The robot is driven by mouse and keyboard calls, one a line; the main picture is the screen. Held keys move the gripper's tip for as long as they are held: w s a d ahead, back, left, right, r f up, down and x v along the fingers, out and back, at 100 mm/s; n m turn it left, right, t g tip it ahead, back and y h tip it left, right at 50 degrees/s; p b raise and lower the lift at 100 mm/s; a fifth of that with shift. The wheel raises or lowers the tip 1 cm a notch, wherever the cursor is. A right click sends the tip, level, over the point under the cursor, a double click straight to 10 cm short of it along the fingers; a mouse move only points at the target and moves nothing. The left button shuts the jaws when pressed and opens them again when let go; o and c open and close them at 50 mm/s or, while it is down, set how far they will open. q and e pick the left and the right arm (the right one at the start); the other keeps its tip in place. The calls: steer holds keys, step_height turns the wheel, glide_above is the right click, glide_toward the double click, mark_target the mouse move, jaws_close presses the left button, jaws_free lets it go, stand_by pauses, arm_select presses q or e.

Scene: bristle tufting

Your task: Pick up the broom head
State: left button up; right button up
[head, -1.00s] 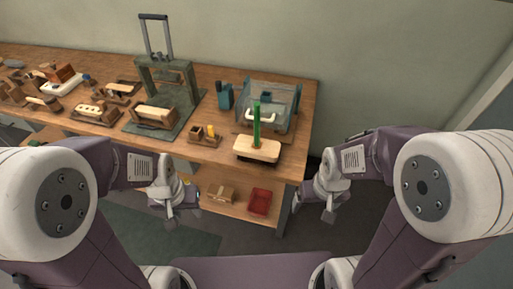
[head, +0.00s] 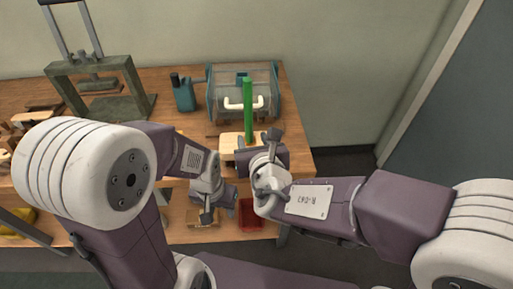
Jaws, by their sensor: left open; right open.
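The broom head is a pale wooden block (head: 229,146) with a green upright handle (head: 248,108) standing on it. It sits near the front edge of the workbench, and its right part is hidden behind my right gripper. My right gripper (head: 273,140) is open, just right of the green handle and over the block's right end in the picture. I cannot tell whether it touches the block. My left gripper (head: 207,213) is open and empty, lower and left of the block, in front of the bench edge.
A clear-sided teal machine (head: 268,88) with a white handle stands behind the block. A green press frame (head: 125,102) stands further left. A red bin (head: 250,216) is on the lower shelf.

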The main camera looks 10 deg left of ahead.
mark_target(250, 133)
steer(key=x, duration=0.3)
steer(key=shift+w+f+b, duration=0.15)
steer(key=shift+w+b, duration=0.15)
steer(key=shift+b, duration=0.05)
steer(key=x, duration=0.5)
steer(key=shift+w+a, duration=0.2)
jaws_close()
stand_by(0.8)
